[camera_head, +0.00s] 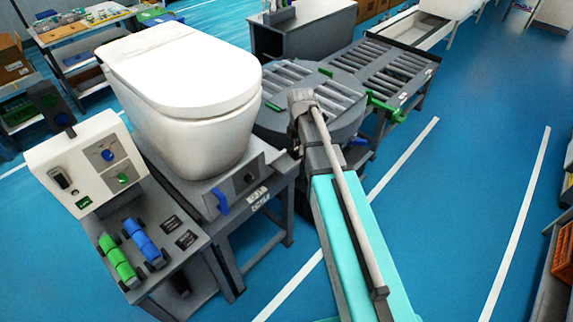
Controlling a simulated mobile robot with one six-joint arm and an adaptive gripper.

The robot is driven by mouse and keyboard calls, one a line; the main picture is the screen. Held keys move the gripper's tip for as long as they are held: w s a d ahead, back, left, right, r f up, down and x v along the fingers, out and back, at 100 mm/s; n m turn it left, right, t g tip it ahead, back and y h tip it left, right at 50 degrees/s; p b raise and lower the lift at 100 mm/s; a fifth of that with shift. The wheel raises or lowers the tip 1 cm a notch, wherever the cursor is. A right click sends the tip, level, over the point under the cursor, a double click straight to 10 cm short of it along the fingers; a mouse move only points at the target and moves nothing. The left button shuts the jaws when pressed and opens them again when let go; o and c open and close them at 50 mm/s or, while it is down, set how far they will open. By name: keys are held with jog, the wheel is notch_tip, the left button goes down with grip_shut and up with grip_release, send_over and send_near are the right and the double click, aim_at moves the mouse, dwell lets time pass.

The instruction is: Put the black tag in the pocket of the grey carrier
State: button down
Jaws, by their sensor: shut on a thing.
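A grey carrier (205,187) stands under a white toilet at left centre. A dark round spot shows on its front face, with a small pale label below; I cannot make out a pocket for certain. Two small black plates with pale marks lie on the grey side table, the upper one (174,222) and the lower one (187,240). I cannot tell whether either is the black tag. My arm's grey and teal links cross the lower middle of the picture. No gripper fingers can be made out, nor anything held.
The side table also bears a green roller (118,258), a blue roller (143,242) and a white control box (90,165). A blue lever (220,201) sticks out beside the carrier. A roller conveyor (385,75) stands behind.

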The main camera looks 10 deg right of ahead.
jog(key=a+f+n+b, duration=0.3)
jog(key=a+f+b, duration=0.3)
jog(key=shift+a+f, duration=0.25)
jog(key=shift+f, duration=0.1)
jog(key=shift+w, duration=0.15)
jog(key=b, duration=0.9)
send_over(285, 165)
notch_tip(285, 165, down, 9)
jog(key=shift+a, duration=0.1)
jog(key=shift+w, duration=0.1)
